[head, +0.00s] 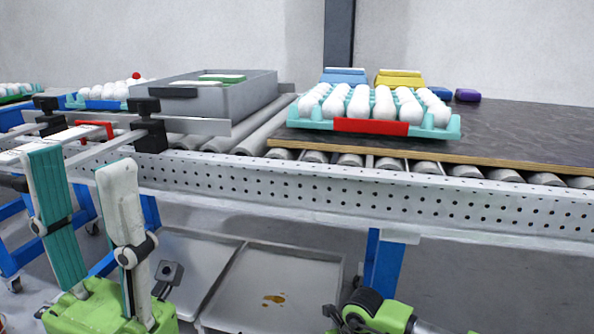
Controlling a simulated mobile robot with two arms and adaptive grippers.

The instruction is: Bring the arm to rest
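My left gripper (80,162) stands at the lower left, in front of the conveyor, with its fingers pointing up. Its two white fingers with teal pads are apart, and nothing shows between them. A green and black part of my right arm (375,308) shows at the bottom edge, right of centre; no fingers of my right gripper can be seen. A teal egg tray (300,122) with a red label and rows of white eggs (358,102) sits on the dark board on the conveyor, away from both arms.
A grey crate (230,100) stands on the rollers, left of centre. Behind the tray are blue (343,76) and yellow (399,79) boxes and a purple item (467,95). The conveyor's perforated side rail (350,190) runs across the view. Metal trays (275,285) lie below. The dark board (530,135) is clear at right.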

